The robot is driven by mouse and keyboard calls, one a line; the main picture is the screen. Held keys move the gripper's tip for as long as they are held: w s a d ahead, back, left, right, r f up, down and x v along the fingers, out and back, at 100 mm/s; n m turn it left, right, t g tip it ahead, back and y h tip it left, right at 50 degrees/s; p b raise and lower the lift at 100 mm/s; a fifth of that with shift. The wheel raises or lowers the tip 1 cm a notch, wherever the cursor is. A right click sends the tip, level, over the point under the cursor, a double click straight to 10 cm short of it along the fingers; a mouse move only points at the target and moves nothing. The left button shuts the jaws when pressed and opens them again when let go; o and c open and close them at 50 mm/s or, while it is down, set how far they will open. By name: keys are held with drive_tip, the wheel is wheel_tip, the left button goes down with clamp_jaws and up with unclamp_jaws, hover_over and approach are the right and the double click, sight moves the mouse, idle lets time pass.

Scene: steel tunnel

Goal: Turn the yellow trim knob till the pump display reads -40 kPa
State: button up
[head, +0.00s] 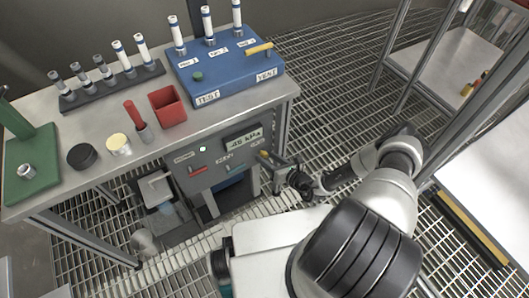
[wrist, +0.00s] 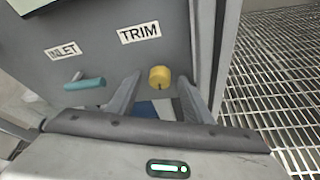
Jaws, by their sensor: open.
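The yellow trim knob (wrist: 159,77) sits on the grey pump panel below the TRIM label (wrist: 139,33), with a small dark mark on its face. In the head view the knob (head: 264,154) shows small at the panel's right side. The pump display (head: 243,140) appears to read -45 kPa, in small print. My gripper (wrist: 159,86) is open, its two fingers on either side of the knob, with visible gaps between fingers and knob. In the head view my gripper (head: 280,168) is in front of the panel's right end.
A teal inlet handle (wrist: 85,84) sticks out left of the knob, close to my left finger. A red handle (head: 197,170) is on the panel's left. The bench (head: 75,137) above holds a blue test block (head: 225,75), a red cup (head: 167,106) and several tubes. Grated floor lies right.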

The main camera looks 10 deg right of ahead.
drive_tip(key=shift+w+a+f, duration=0.15)
drive_tip(key=shift+w+a, duration=0.05)
drive_tip(key=shift+w, duration=0.2)
drive_tip(key=c, duration=1.1)
drive_tip(key=shift+o, duration=0.2)
drive_tip(key=shift+d+f+m+y+b, duration=0.1)
drive_tip(key=shift+f+m+y+b, duration=0.25)
drive_tip(key=shift+b, duration=0.7)
drive_tip(key=shift+m+b, duration=0.35)
drive_tip(key=shift+b, duration=0.25)
drive_tip(key=shift+r+m+y+b, duration=0.1)
drive_tip(key=shift+m+y+b, duration=0.4)
drive_tip(key=shift+b, duration=0.15)
drive_tip(key=shift+r, duration=0.2)
